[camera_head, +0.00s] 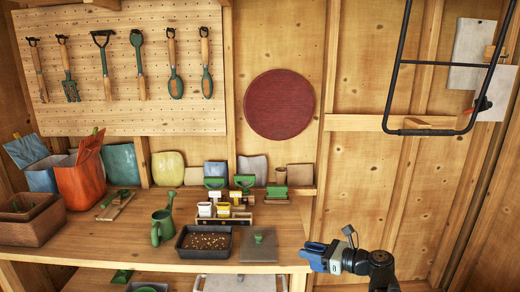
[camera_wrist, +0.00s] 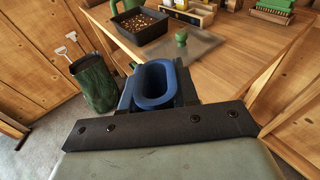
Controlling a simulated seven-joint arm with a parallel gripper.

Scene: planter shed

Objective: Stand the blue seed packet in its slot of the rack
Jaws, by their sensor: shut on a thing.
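My gripper (camera_head: 318,257) is at the right end of the bench, just beyond its edge, shut on a blue thing that I take for the blue seed packet (camera_head: 311,252). In the wrist view the packet (camera_wrist: 153,84) shows as a thick, hollow blue oval between the jaws; its lower part is hidden. The rack (camera_head: 238,219) stands on the bench to the left of and behind my gripper, apart from the packet. It holds several white and yellow pieces. Part of the rack also shows at the top of the wrist view (camera_wrist: 184,17). I cannot make out which slot is free.
A dark green bag (camera_wrist: 96,86) stands on the floor. Bench wood right of the rack is clear.

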